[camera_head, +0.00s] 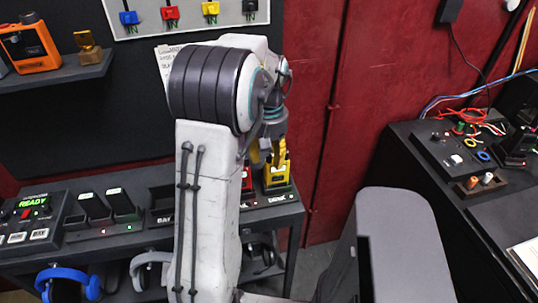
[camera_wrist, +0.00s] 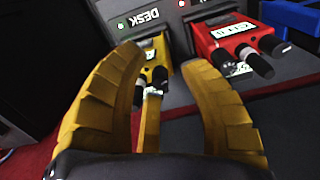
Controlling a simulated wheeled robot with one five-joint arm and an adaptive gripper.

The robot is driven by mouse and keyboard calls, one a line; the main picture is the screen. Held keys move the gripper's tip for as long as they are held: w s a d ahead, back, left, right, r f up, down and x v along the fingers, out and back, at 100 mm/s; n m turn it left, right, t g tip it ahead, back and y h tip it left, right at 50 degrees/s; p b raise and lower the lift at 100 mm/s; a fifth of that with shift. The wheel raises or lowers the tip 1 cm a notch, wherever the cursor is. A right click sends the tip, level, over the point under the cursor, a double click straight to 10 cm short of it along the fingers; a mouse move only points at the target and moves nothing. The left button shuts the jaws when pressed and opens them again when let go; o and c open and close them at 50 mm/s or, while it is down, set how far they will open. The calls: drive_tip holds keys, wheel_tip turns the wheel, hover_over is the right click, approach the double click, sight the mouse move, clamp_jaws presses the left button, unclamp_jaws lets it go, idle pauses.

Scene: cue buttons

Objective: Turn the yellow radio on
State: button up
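The yellow radio (camera_head: 277,175) stands upright in a charging dock at the right end of the dark shelf. In the wrist view the yellow radio (camera_wrist: 155,52) shows dark knobs on its top, beside a dock labelled DESK with a lit green light. My gripper (camera_wrist: 160,65) has yellow ribbed fingers, spread apart, with the radio's top seen between their tips. A narrow yellow strip runs toward the camera between the fingers. I cannot tell whether either finger touches the radio. In the head view my arm hides most of the gripper.
A red radio (camera_wrist: 232,42) stands close to the right in the wrist view, its dock light red. It is partly hidden in the head view (camera_head: 247,180). Blue (camera_head: 68,280) and grey headphones hang below the shelf. A dark desk (camera_head: 420,160) with cables stands at right.

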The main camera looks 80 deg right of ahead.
sight(269, 155)
drive_tip(key=shift+r, duration=0.1)
wheel_tip(269, 155, up, 12)
idle(0.8)
idle(0.7)
